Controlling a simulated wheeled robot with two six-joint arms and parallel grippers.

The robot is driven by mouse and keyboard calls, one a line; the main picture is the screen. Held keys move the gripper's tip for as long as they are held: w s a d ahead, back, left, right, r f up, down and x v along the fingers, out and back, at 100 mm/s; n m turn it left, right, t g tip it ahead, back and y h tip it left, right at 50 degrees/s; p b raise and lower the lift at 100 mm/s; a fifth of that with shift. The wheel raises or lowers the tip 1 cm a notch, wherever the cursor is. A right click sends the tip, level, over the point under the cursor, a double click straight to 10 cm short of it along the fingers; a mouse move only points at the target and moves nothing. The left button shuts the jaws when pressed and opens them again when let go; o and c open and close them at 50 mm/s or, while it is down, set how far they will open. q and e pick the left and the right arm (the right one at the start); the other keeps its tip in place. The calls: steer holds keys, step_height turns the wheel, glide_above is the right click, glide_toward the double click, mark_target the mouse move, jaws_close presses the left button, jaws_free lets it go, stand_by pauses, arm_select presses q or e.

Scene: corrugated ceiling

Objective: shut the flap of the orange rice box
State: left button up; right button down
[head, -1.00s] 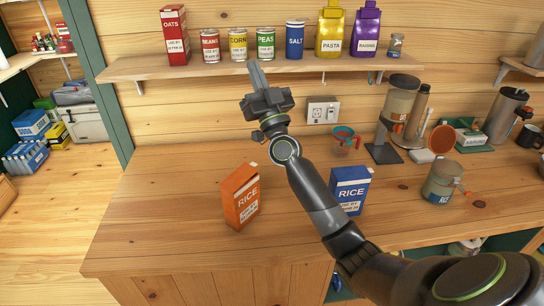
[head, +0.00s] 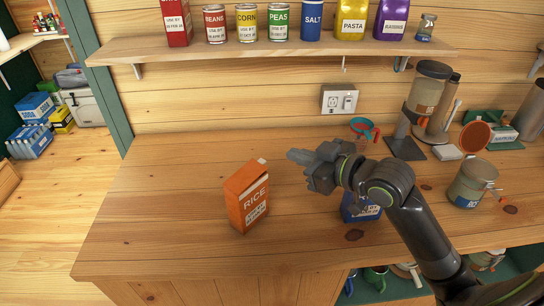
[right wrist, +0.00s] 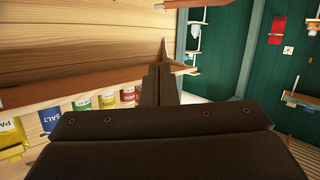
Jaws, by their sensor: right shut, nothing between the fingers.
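The orange rice box (head: 247,196) stands upright on the wooden counter, left of centre in the head view. Its top flap (head: 262,161) shows as a small pale tab sticking up at the upper right edge. My right gripper (head: 298,156) is shut and empty, to the right of the box and apart from it, its fingers pointing left at about the height of the box top. In the right wrist view the shut fingers (right wrist: 156,85) point at the wall and shelf; the box is not seen there. My left gripper is not in view.
A blue rice box (head: 360,208) stands right of the orange one, partly hidden by my right arm. A measuring cup (head: 364,130), a dispenser (head: 424,95) and a jar (head: 471,183) stand further right. The counter (head: 165,190) left of the orange box is clear. A shelf (head: 270,50) holds cans and packets.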

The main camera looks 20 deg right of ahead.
steer(key=p, duration=0.2)
glide_above(266, 166)
step_height(266, 166, down, 2)
steer(key=shift+f, duration=0.2)
steer(key=f, duration=0.4)
steer(key=shift+d+p, duration=0.35)
steer(key=shift+d, duration=0.05)
steer(key=shift+f, duration=0.1)
